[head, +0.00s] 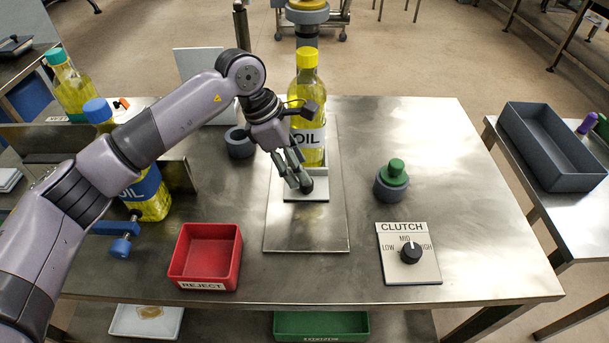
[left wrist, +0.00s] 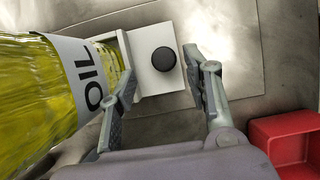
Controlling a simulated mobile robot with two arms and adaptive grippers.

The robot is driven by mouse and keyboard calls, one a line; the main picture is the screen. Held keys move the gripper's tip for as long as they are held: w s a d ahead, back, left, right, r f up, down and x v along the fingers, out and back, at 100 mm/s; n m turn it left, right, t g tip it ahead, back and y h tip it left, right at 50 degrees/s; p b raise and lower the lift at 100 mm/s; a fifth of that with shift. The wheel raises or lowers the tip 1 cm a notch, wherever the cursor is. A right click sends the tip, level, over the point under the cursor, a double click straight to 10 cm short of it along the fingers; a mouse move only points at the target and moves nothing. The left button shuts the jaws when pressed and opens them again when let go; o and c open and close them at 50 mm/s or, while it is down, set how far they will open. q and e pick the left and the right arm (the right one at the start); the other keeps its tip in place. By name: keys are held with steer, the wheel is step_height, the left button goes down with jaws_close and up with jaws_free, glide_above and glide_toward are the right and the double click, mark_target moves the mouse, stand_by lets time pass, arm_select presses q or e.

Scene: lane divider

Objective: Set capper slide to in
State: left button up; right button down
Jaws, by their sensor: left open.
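The capper slide looks to be the white plate (head: 320,192) with a round black knob at the middle of the table. In the left wrist view its plate (left wrist: 142,45) and black knob (left wrist: 163,59) show clearly. An oil bottle with a yellow cap (head: 308,110) stands upright just behind it. My left gripper (head: 299,184) is over the plate at the knob, fingers pointing down. In the left wrist view the gripper (left wrist: 167,82) is open, with the knob ahead between its fingertips; I cannot tell whether they touch it. My right gripper is not in view.
A red REJECT bin (head: 206,256) stands front left. A CLUTCH dial (head: 411,253) and a green-topped knob (head: 393,176) are to the right. A blue-capped oil bottle (head: 148,195) stands left, partly behind my arm. The table's back right is clear.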

arm_select(q)
steer(key=v, duration=0.6)
steer(key=shift+a+r, duration=0.2)
steer(key=shift+r, duration=0.15)
